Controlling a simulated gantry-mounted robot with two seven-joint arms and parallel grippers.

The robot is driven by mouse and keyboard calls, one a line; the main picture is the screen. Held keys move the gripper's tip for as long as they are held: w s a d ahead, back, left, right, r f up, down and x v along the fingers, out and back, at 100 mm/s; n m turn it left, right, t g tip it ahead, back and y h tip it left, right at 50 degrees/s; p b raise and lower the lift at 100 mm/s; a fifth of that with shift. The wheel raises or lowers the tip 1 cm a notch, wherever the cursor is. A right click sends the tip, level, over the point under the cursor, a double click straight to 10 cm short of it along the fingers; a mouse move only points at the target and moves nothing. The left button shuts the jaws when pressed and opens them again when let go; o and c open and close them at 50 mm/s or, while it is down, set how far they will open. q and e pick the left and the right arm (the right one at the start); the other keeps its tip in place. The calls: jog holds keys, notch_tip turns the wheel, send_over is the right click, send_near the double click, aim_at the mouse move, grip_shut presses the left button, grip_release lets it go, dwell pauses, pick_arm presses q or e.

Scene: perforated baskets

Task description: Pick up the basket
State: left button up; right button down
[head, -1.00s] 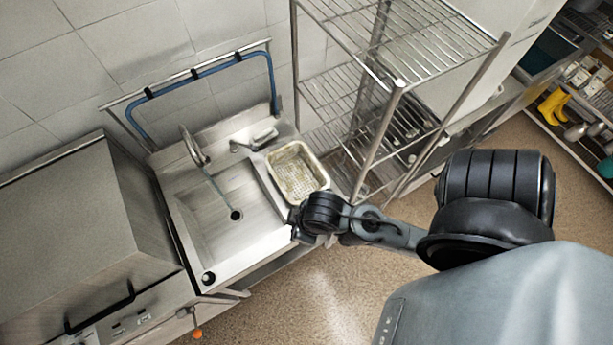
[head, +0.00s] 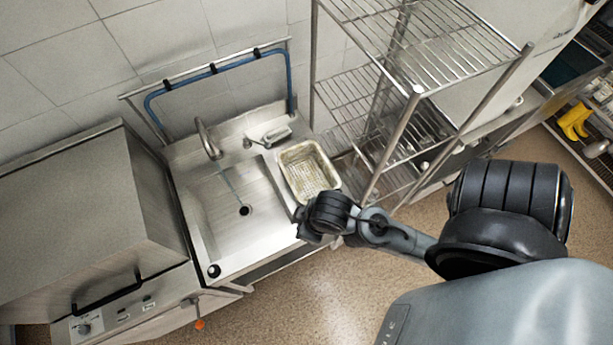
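A pale, worn perforated basket (head: 306,168) stands on the right part of the steel sink counter, beside the sink bowl. It looks upright, and its inside is speckled. My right arm comes in from the right, and its dark gripper end (head: 312,226) is at the near edge of the basket. The wrist covers part of the basket's near rim. The fingers are too small and dark to make out, and I cannot tell whether they touch the basket. My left gripper does not show.
The sink (head: 228,210) with a running tap (head: 209,139) lies left of the basket. A wire shelf rack (head: 430,50) stands close on the right. A boxy steel machine (head: 90,210) is at the left. The brown floor in front is open.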

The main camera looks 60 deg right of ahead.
dwell(0.4)
jog(key=c, duration=1)
grip_release()
jog(key=shift+o, duration=0.2)
jog(key=shift+w+r, duration=0.1)
